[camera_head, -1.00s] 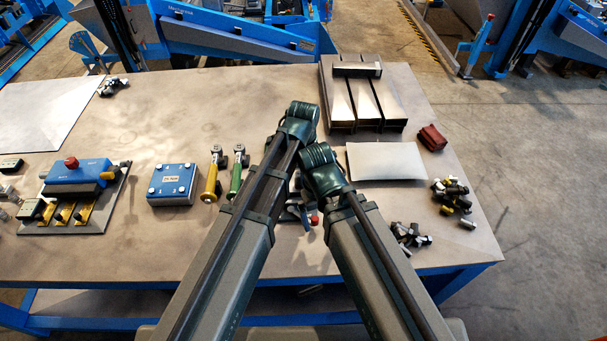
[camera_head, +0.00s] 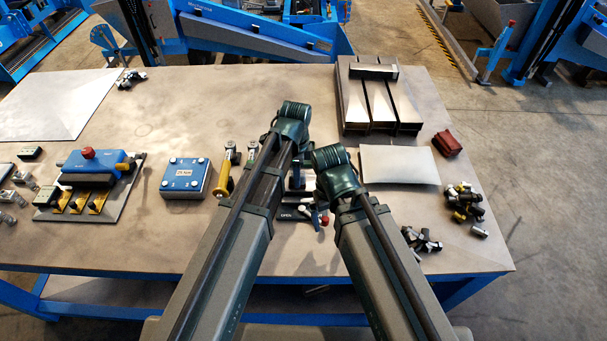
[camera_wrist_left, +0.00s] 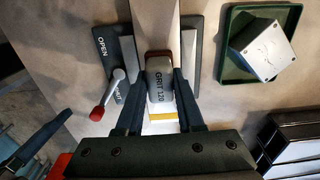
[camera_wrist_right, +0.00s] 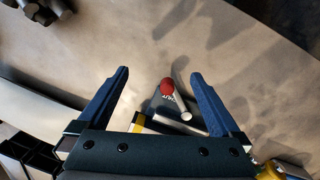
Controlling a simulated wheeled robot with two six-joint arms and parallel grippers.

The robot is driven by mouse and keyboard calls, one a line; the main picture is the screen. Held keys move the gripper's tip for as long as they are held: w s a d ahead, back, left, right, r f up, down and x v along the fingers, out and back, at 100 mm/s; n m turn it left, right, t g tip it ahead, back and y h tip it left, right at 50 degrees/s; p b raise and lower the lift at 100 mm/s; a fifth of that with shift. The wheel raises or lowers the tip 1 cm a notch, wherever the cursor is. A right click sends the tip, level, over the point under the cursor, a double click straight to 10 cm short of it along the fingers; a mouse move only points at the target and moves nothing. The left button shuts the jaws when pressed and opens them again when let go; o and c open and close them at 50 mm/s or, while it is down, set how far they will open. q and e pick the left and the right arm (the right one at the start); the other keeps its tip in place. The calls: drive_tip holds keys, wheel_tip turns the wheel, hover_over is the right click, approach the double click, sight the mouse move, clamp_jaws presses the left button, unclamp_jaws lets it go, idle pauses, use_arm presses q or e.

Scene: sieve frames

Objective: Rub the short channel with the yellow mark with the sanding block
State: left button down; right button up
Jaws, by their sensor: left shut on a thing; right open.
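My left gripper (camera_wrist_left: 160,80) is shut on the sanding block (camera_wrist_left: 160,86), a grey block lettered GRIT 120. The block is over the short metal channel; I cannot tell whether they touch. The channel's yellow mark (camera_wrist_left: 163,116) shows just below the block in the left wrist view. Dark clamp jaws flank the channel. A lever with a red knob (camera_wrist_left: 97,113) sits beside a plate marked OPEN (camera_wrist_left: 107,50). My right gripper (camera_wrist_right: 160,75) is open and empty; the knob (camera_wrist_right: 167,87) and part of the yellow mark (camera_wrist_right: 138,124) show there. In the head view, my arms hide both grippers' fingertips.
A green tray (camera_wrist_left: 232,72) with a metal block stands beside the clamp. Long channels (camera_head: 380,100), a pale sheet (camera_head: 400,165), a red block (camera_head: 447,143) and loose fasteners (camera_head: 465,205) lie right. A blue box (camera_head: 185,178) lies left. The table's back middle is clear.

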use_arm(q)
drive_tip(key=shift+a, duration=0.35)
use_arm(e)
drive_tip(key=shift+f, duration=0.1)
use_arm(q)
drive_tip(key=shift+a, duration=1.5)
wheel_tip(320, 180, up, 6)
drive_tip(key=p, duration=0.6)
use_arm(e)
wheel_tip(320, 180, up, 6)
use_arm(q)
wheel_tip(320, 180, up, 3)
drive_tip(key=p, duration=0.3)
use_arm(e)
wheel_tip(320, 180, up, 3)
drive_tip(key=shift+r, duration=0.15)
